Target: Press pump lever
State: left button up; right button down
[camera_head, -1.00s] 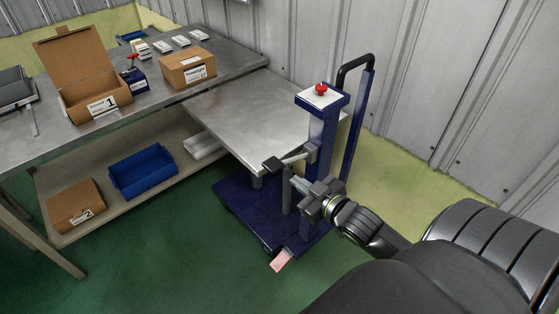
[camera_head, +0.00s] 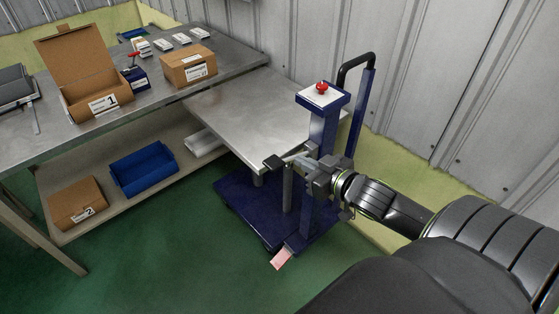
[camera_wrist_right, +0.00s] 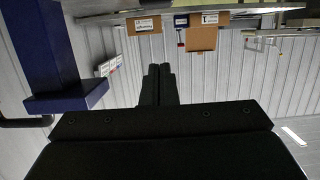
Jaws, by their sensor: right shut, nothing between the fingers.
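The blue pump lift (camera_head: 325,128) has a lever with a black grip (camera_head: 273,162) sticking out to the left of its column, beside the steel platform (camera_head: 255,120). My right gripper (camera_head: 300,158) is shut and empty, with its fingertips at the lever's bar close to the column. It overlaps the bar in the head view, so I cannot tell whether it touches. In the right wrist view the closed fingers (camera_wrist_right: 157,85) point ahead with nothing between them, and the lever is not visible there. My left gripper is not in view.
A red knob (camera_head: 321,87) tops the column. A pink-white pedal (camera_head: 283,258) is at the base. The workbench (camera_head: 150,105) at the left holds an open carton (camera_head: 85,80) and a closed carton (camera_head: 188,68). Green floor in front is clear.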

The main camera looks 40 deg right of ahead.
jog(key=b, duration=0.2)
send_over(273, 164)
jog(key=s, duration=0.2)
jog(key=shift+w+d+f, duration=0.1)
jog(key=shift+d+f, duration=0.15)
jog(key=shift+f, duration=0.35)
jog(key=shift+w+d+f, duration=0.1)
jog(key=shift+d+f, duration=0.1)
jog(key=shift+f, duration=0.35)
notch_tip(273, 164, down, 3)
jog(key=shift+r, duration=0.15)
jog(key=shift+f, duration=0.65)
jog(key=shift+s+a+f+n+b, duration=0.1)
jog(key=shift+a+f+n+b, duration=0.15)
jog(key=shift+f, duration=0.15)
jog(key=shift+a+f+n+b, duration=0.15)
jog(key=shift+f+b, duration=0.1)
jog(key=shift+f, duration=0.15)
notch_tip(273, 164, down, 9)
jog(key=a+n+h+b, duration=0.1)
jog(key=n+h+b, duration=0.1)
jog(key=n+b, duration=0.2)
jog(key=shift+f+n+t, duration=0.15)
jog(key=shift+n+t, duration=0.15)
jog(key=shift+n, duration=0.3)
jog(key=shift+s, duration=0.15)
